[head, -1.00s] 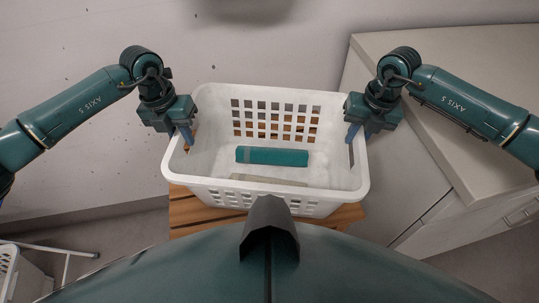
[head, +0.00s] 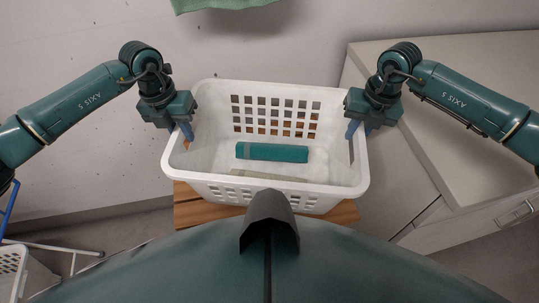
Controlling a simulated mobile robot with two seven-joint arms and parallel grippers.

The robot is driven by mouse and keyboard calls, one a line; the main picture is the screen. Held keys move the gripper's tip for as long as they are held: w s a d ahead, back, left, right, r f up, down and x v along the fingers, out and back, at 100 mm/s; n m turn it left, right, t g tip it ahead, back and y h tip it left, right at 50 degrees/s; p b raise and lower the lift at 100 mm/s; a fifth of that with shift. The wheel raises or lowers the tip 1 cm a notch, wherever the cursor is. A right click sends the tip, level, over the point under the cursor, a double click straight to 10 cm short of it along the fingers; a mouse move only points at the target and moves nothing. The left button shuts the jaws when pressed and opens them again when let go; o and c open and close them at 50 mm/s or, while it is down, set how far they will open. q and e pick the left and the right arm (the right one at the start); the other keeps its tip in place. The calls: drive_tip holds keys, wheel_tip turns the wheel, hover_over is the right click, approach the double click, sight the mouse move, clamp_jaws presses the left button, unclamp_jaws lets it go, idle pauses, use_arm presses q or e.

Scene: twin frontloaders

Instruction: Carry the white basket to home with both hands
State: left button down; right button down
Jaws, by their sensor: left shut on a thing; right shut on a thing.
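The white basket (head: 264,190) is in the middle of the head view, upright, with square holes in its walls. A teal folded item (head: 272,153) and a paler flat item (head: 268,175) lie inside it. My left gripper (head: 187,131) is shut on the basket's left rim. My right gripper (head: 352,129) is shut on its right rim. The fingertips are partly hidden by the basket walls.
A wooden slatted surface (head: 190,212) shows below the basket; contact cannot be told. A pale counter (head: 455,130) with cabinets stands at the right. Another white basket (head: 12,270) and a metal frame (head: 62,248) are at lower left. A green cloth (head: 215,4) shows at the top.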

use_arm(q)
drive_tip(key=shift+a+r, duration=0.1)
drive_tip(key=shift+r, duration=0.35)
use_arm(e)
drive_tip(key=shift+r, duration=0.45)
